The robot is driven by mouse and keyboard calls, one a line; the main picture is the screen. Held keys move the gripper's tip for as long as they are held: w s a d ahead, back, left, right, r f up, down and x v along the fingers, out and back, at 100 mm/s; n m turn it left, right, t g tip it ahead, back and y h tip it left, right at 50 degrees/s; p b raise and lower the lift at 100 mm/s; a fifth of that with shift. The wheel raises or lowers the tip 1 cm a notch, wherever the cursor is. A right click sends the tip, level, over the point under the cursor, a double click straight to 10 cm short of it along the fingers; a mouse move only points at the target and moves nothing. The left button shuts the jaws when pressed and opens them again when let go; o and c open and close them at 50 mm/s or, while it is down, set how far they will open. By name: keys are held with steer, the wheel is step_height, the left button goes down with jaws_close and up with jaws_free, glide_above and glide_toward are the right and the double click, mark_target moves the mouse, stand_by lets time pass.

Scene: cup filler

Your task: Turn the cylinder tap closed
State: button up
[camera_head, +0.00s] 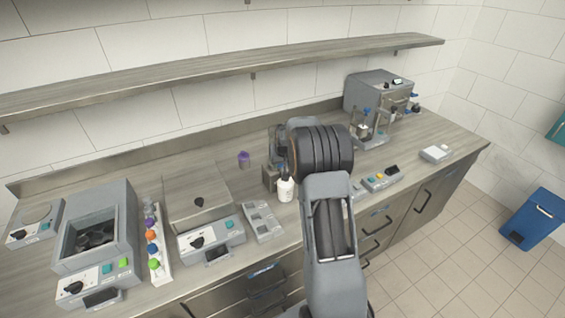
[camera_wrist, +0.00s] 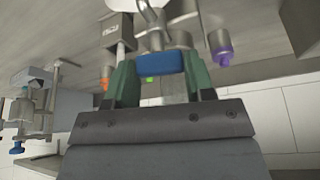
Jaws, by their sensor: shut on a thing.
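In the wrist view, my gripper (camera_wrist: 160,66) has its two green fingers on either side of a blue tap handle (camera_wrist: 160,62), shut on it. Grey metal tap parts (camera_wrist: 150,38) show right beyond the handle. The handle lies crosswise between the fingers. How far it is turned cannot be told. In the head view, my own arm covers the gripper and the tap.
A white bottle (camera_head: 285,189) stands beside my arm on the worktop, with a purple item (camera_head: 244,158) behind to the left. A grey machine (camera_head: 380,92) stands at the back right. Control boxes (camera_head: 211,238) line the front left. A shelf (camera_head: 220,68) runs above.

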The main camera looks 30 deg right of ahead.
steer(key=shift+d+f+n+y+b, duration=0.1)
steer(key=shift+f+n+y+b, duration=0.2)
steer(key=shift+n+b, duration=0.65)
steer(key=shift+c, duration=0.3)
steer(key=shift+r+n+y+b, duration=0.3)
steer(key=shift+n+b, duration=0.35)
steer(key=shift+b, duration=0.05)
steer(key=o, duration=0.9)
steer(key=b+v, duration=0.2)
steer(key=v, duration=1.2)
steer(key=shift+f, duration=0.1)
